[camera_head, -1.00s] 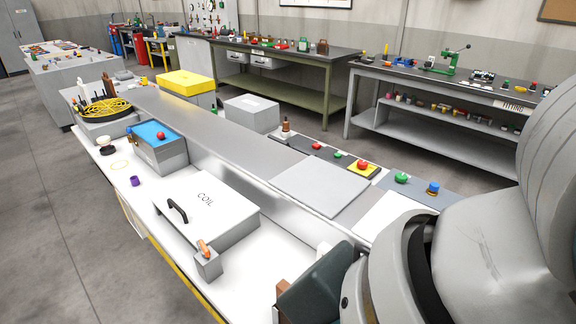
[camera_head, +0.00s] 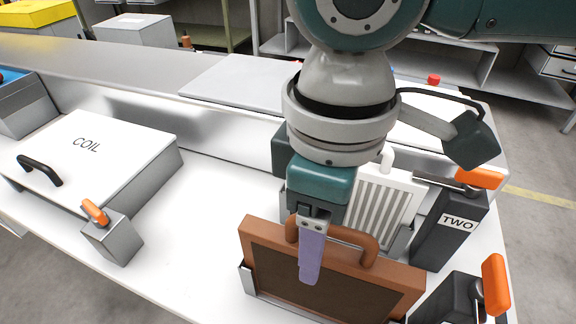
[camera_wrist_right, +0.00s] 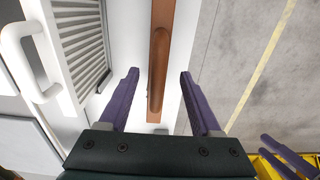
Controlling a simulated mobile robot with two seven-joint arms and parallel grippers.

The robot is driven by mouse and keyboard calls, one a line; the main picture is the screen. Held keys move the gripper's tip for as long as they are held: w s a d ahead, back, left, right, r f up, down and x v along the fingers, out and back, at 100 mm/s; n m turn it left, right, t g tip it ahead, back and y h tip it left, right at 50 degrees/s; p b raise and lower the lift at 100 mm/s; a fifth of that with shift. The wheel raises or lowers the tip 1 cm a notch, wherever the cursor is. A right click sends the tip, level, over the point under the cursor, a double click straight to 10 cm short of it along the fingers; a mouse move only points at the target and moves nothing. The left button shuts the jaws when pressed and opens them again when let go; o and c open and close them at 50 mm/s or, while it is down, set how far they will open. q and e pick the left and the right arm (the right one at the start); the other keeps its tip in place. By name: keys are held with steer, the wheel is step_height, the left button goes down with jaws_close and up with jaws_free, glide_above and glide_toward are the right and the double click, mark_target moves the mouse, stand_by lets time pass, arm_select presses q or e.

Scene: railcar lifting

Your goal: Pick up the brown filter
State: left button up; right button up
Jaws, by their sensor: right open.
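The brown filter (camera_head: 330,285) stands upright in a metal holder at the table's front, with a brown loop handle (camera_head: 368,248) on top. My right gripper (camera_head: 311,262) is over it, pointing down, with a purple finger in front of the handle. In the right wrist view my right gripper (camera_wrist_right: 160,72) is open, one finger on each side of the brown filter's handle (camera_wrist_right: 158,72), with gaps visible at both sides. Purple fingers of another gripper, seemingly my left (camera_wrist_right: 285,158), show at the lower right corner there; the head view does not show it.
A white ribbed filter (camera_head: 382,205) stands just behind the brown one. A dark block marked TWO (camera_head: 452,228) and orange-handled clamps (camera_head: 495,285) stand at the right. A white COIL box (camera_head: 95,155) and a small grey clamp (camera_head: 113,238) lie left; white table is clear between.

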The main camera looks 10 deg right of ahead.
mark_target(324, 265)
steer(key=f, duration=0.3)
steer(key=d+f, duration=0.1)
steer(key=f, duration=0.1)
steer(key=shift+s+f, duration=0.15)
steer(key=shift+f, duration=0.05)
steer(key=shift+a+f, duration=0.1)
steer(key=shift+f, duration=0.25)
steer(key=shift+c, duration=0.2)
jaws_close()
